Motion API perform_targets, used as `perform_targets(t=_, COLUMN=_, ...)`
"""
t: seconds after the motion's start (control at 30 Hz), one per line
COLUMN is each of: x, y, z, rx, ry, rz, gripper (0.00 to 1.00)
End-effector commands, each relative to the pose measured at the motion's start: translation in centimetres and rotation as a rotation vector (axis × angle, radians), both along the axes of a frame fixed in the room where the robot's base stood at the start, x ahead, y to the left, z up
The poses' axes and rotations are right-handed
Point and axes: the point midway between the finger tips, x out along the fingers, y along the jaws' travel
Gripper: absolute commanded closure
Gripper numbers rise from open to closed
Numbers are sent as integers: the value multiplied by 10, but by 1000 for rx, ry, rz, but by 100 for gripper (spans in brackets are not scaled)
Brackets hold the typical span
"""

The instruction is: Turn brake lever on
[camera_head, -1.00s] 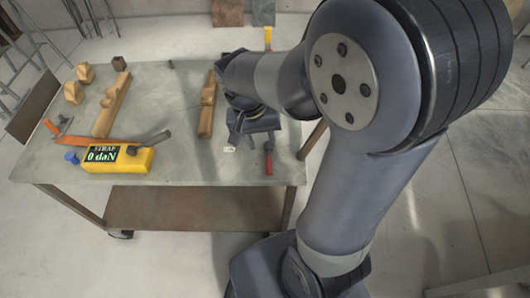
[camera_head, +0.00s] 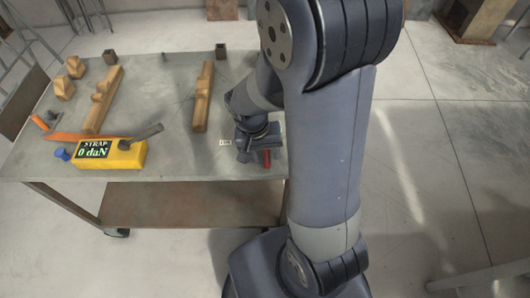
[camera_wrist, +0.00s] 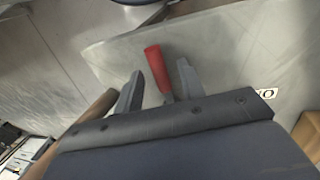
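The brake lever has a red handle (camera_head: 266,158) near the front right corner of the table, partly hidden by my gripper in the head view. In the wrist view the red handle (camera_wrist: 157,67) stands between the two fingers of my gripper (camera_wrist: 160,68). The fingers are apart, with a visible gap to the handle on the left and a narrower one on the right. In the head view my gripper (camera_head: 256,146) is low over the table at the lever. A small white label (camera_head: 225,142) lies left of the lever; it also shows in the wrist view (camera_wrist: 267,93).
The grey table (camera_head: 170,150) holds a yellow strap gauge (camera_head: 112,154) reading 0 daN, an orange strip (camera_head: 80,137), wooden rails (camera_head: 202,97) and small blocks (camera_head: 64,87). A dark block (camera_head: 220,51) stands at the back. The tabletop between gauge and lever is mostly clear.

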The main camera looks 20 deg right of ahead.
Motion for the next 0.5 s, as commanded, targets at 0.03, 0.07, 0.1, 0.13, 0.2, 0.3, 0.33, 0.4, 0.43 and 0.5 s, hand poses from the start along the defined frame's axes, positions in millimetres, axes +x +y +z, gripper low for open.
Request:
perform_targets(t=0.03, x=0, y=0, z=-1, rx=0, ry=0, rz=0, gripper=62)
perform_targets(t=0.07, x=0, y=0, z=0, rx=0, ry=0, rz=0, gripper=62)
perform_targets(t=0.1, x=0, y=0, z=0, rx=0, ry=0, rz=0, gripper=62)
perform_targets(t=0.13, x=0, y=0, z=0, rx=0, ry=0, rz=0, gripper=62)
perform_targets(t=0.2, x=0, y=0, z=0, rx=0, ry=0, rz=0, gripper=62)
perform_targets(t=0.3, x=0, y=0, z=0, rx=0, ry=1, rz=0, gripper=70)
perform_targets(t=0.33, x=0, y=0, z=0, rx=0, ry=1, rz=0, gripper=72)
perform_targets(t=0.4, x=0, y=0, z=0, rx=0, ry=1, rz=0, gripper=78)
perform_targets(t=0.43, x=0, y=0, z=0, rx=0, ry=1, rz=0, gripper=80)
perform_targets(t=0.5, x=0, y=0, z=0, rx=0, ry=1, rz=0, gripper=86)
